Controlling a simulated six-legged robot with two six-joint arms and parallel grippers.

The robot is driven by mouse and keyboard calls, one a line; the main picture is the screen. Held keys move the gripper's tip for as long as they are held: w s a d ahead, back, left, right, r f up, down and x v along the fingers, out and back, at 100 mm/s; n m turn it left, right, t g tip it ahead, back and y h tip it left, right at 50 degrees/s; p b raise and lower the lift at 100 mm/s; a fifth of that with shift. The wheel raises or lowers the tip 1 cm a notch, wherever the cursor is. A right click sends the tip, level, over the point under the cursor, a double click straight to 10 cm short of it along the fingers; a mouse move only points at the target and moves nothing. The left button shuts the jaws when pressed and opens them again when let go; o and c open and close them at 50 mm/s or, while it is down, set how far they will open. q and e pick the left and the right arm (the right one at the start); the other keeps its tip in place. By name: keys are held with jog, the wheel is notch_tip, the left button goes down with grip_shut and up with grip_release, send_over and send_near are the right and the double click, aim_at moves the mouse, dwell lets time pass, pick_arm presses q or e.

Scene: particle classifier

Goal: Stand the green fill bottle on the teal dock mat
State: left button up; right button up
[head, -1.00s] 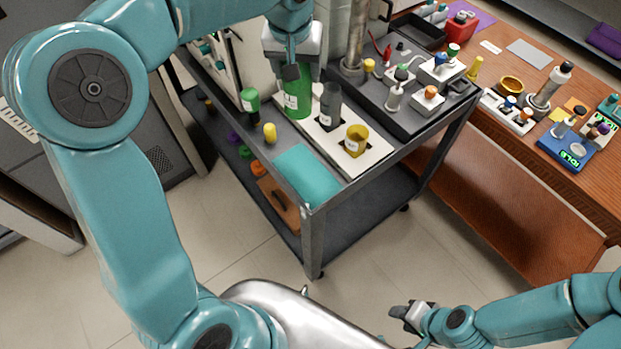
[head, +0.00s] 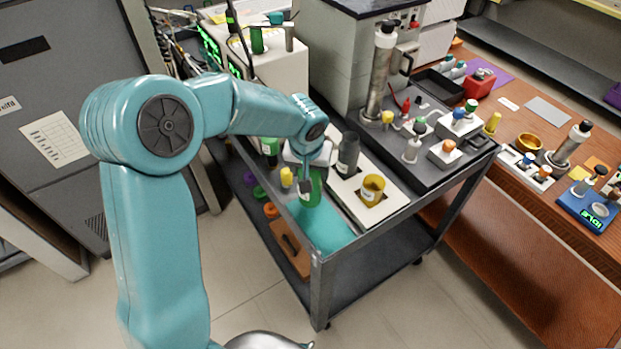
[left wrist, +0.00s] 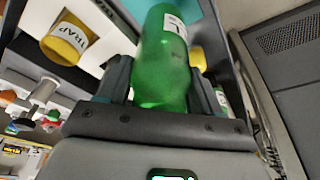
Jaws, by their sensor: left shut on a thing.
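The green fill bottle (head: 314,192) is held by my left gripper (head: 309,165) over the far end of the teal dock mat (head: 328,234). It looks close to upright; I cannot tell whether its base touches the mat. In the left wrist view the green bottle (left wrist: 163,60) sits between the two fingers of my left gripper (left wrist: 160,85), which are closed on its sides. The mat lies flat at the near corner of the cart. The gripper and bottle hide part of its far end. My right gripper is out of view.
A white tray (head: 396,200) beside the mat holds a dark grey bottle (head: 348,153) and a yellow cup (head: 373,188). A small yellow bottle (head: 286,177) and a smaller green-capped bottle (head: 270,148) stand left of the held bottle. The mat's near part is clear.

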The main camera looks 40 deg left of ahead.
aim_at(313, 199)
pick_arm(q)
jog(key=x, duration=0.3)
jog(key=shift+s+d+f, duration=0.15)
jog(key=shift+s+f, duration=0.15)
jog(key=shift+s, duration=0.1)
jog(key=shift+f, duration=0.1)
jog(key=o, duration=1.3)
jog(key=shift+c, duration=0.2)
